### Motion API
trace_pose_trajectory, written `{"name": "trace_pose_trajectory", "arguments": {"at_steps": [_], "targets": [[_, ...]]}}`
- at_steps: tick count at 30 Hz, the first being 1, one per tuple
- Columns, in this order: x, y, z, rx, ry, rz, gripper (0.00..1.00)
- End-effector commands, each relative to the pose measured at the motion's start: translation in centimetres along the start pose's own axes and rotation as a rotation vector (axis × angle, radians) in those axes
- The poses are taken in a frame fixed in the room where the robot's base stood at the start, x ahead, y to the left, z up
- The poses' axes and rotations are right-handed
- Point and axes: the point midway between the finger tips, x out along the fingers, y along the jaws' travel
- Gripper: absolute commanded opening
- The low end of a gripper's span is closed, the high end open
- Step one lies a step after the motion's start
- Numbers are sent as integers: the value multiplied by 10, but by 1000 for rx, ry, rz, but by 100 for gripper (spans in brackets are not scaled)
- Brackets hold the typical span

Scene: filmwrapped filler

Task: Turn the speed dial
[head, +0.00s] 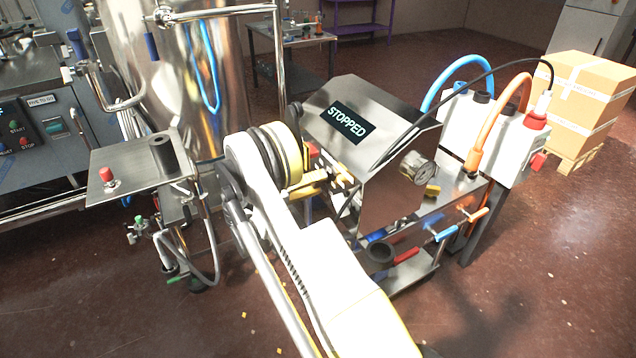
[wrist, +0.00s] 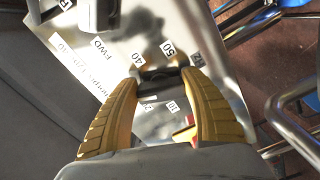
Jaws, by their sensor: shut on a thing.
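The speed dial (wrist: 160,73) is a small dark knob on a pale metal panel (wrist: 110,50) in the wrist view. Number labels such as 40, 50 and 20 surround it. My gripper (wrist: 163,80) has its yellow fingertips on either side of the knob, shut on it. In the head view my gripper (head: 343,179) reaches the left side of the steel machine (head: 395,195), whose display (head: 347,122) reads STOPPED. The dial is hidden there behind my arm and gripper. Which number the dial points to cannot be told.
A red part (wrist: 183,133) lies near the right finger. A large steel tank (head: 180,80) and a small stand with a red button (head: 107,175) are left of my arm. Blue and orange hoses (head: 490,120) run at the right, with cartons (head: 585,95) behind.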

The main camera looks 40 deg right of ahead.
Motion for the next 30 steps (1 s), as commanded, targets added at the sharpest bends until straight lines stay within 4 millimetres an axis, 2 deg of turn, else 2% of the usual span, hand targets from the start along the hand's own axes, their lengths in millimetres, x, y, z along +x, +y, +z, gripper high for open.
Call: {"name": "trace_pose_trajectory", "arguments": {"at_steps": [21,30], "targets": [[0,-5,-2,671,0,0,25],[0,-6,-3,888,0,0,25]]}}
